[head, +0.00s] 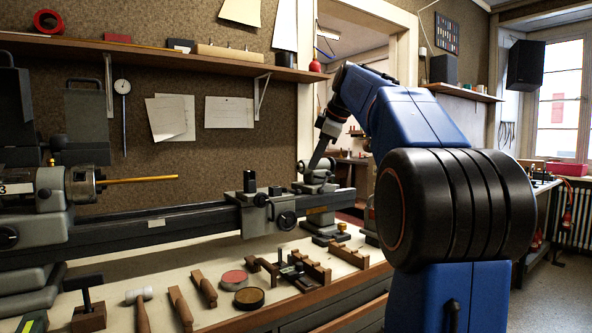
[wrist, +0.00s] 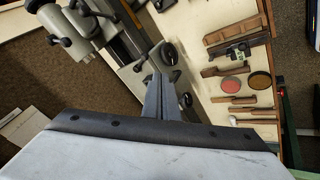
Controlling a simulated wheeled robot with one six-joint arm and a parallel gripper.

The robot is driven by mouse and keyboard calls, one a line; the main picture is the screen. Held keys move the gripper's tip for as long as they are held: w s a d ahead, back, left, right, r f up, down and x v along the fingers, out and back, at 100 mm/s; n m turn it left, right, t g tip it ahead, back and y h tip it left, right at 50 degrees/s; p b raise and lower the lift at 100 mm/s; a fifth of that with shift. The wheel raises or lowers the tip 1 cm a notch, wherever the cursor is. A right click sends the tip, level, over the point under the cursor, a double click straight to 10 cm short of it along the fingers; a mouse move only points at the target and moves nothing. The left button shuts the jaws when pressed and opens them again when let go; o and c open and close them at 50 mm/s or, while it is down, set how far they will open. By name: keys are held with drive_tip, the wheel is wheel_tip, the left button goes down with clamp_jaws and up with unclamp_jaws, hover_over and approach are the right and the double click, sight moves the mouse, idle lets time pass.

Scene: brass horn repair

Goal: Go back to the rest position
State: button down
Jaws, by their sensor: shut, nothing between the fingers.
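My gripper (head: 318,158) hangs from my raised blue arm in the head view, pointing down in front of the doorway near the lathe's right end. Its fingers (wrist: 160,92) are together in the wrist view, with nothing between them. In the wrist view they appear over the lathe bed and workbench. I cannot tell the exact gap between the fingertips and the lathe.
The lathe (head: 165,223) runs along the workbench (head: 350,278), with a brass rod (head: 140,180) in its chuck. A mallet (head: 140,305), wooden tools (head: 180,308) and two round tins (head: 249,298) lie in front. A shelf (head: 150,56) is on the wall above.

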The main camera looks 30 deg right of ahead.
drive_tip(key=s+a+f+m+g, duration=0.1)
drive_tip(key=s+a+f+m, duration=0.5)
drive_tip(key=s+a+f, duration=0.95)
drive_tip(key=s+a+f+m+g, duration=0.15)
drive_tip(key=s+a+f, duration=0.25)
drive_tip(key=s+f, duration=0.7)
drive_tip(key=s+a+f+m+t, duration=0.1)
drive_tip(key=s+a+f+m, duration=0.4)
drive_tip(key=f, duration=1)
drive_tip(key=w+d+r+n+t+h, duration=0.1)
drive_tip(key=w+d+r+n, duration=0.1)
drive_tip(key=w+d+r, duration=0.7)
drive_tip(key=w+d+r+n+t+h, duration=0.1)
drive_tip(key=w+d+r+n, duration=0.2)
drive_tip(key=w+r, duration=1.1)
drive_tip(key=w+d+r+n+h, duration=0.15)
drive_tip(key=w+d+r, duration=0.55)
drive_tip(key=r, duration=0.8)
drive_tip(key=w+d+f, duration=0.4)
drive_tip(key=w+f, duration=0.3)
drive_tip(key=w, duration=0.3)
drive_tip(key=shift+d+n, duration=0.25)
drive_tip(key=shift+n, duration=0.15)
